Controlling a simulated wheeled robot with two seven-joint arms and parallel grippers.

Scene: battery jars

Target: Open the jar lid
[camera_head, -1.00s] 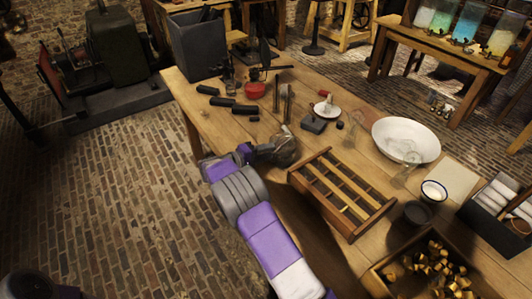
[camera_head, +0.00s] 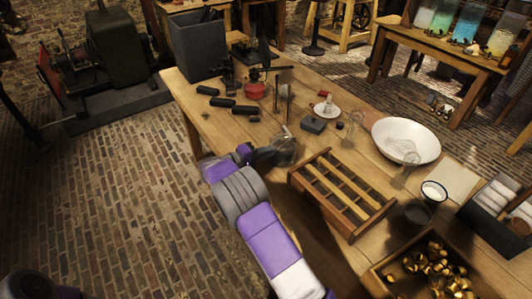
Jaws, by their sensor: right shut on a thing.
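A clear glass jar (camera_head: 286,153) is at the front edge of the wooden worktable, left of the slotted wooden rack. My right gripper (camera_head: 272,156) reaches it from the left and is shut on it. The dark fingers hide part of the jar. Its lid cannot be told apart clearly at this size; a small pale, shiny piece (camera_head: 286,131) shows just above the jar. A part of my left arm shows at the bottom left corner, but its gripper is out of view.
The slotted wooden rack (camera_head: 326,156) stands close right of the jar. Behind are a grey block (camera_head: 313,125), upright metal pieces and a red vessel (camera_head: 255,90). A white bowl (camera_head: 424,139), glassware and a crate of brass parts (camera_head: 372,282) lie to the right.

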